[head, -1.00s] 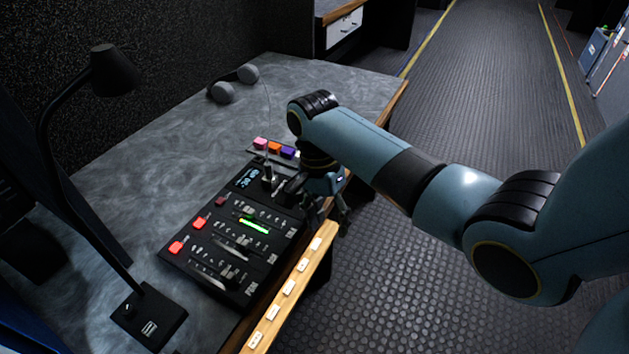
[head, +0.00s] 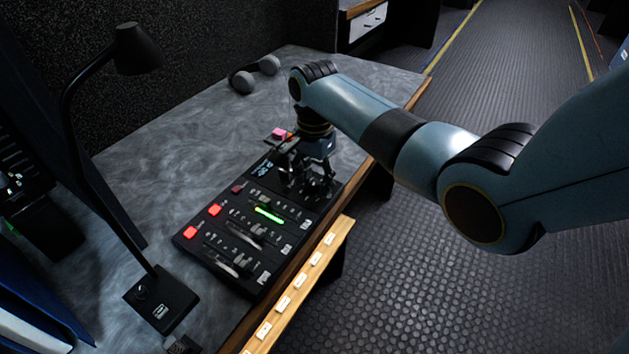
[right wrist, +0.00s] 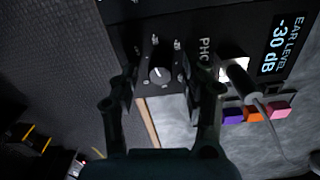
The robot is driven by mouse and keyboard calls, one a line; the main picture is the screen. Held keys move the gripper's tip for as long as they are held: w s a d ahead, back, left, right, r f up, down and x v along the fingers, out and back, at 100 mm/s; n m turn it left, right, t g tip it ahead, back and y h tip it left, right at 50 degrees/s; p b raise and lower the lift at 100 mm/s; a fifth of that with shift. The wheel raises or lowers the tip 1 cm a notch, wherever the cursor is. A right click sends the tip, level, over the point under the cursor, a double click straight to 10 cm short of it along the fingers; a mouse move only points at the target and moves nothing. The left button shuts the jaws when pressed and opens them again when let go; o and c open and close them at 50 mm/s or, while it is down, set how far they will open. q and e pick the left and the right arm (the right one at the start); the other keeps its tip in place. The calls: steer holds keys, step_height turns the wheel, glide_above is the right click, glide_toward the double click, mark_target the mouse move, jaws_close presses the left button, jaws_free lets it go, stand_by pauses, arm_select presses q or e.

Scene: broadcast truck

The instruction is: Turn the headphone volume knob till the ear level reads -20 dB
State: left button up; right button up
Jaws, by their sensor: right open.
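The headphone volume knob (right wrist: 159,73) is a small dark round knob with a white pointer line, on the black mixer panel (head: 214,250). In the right wrist view it sits between the two open fingers of my right gripper (right wrist: 162,98), apart from both. The ear level display (right wrist: 283,45) reads -30 dB; it is also on the mixer in the head view (head: 266,169). In the head view my right gripper (head: 312,190) points down over the far right part of the mixer and hides the knob. My left gripper is not in view.
A headphone plug with a grey cable (right wrist: 246,88) stands beside the knob. Purple, orange and pink blocks (right wrist: 254,114) lie past the mixer edge. A desk lamp (head: 160,298) stands at left, headphones (head: 254,74) at the back. A labelled wooden ledge (head: 300,290) runs along the front.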

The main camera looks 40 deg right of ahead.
steer(key=shift+f, duration=0.15)
steer(key=shift+c, duration=0.4)
jaws_close()
steer(key=shift+r+m+p, duration=0.25)
steer(key=shift+m+p, duration=0.65)
steer(key=shift+p, duration=0.3)
steer(key=m+p, duration=0.4)
steer(key=m, duration=0.2)
steer(key=shift+f+m+p, duration=0.1)
steer(key=shift+m+p, duration=0.25)
steer(key=shift+m, duration=0.05)
steer(key=shift+w+m+p, duration=0.1)
steer(key=shift+m+p, duration=0.45)
steer(key=shift+m, duration=0.95)
steer(key=shift+f, duration=0.1)
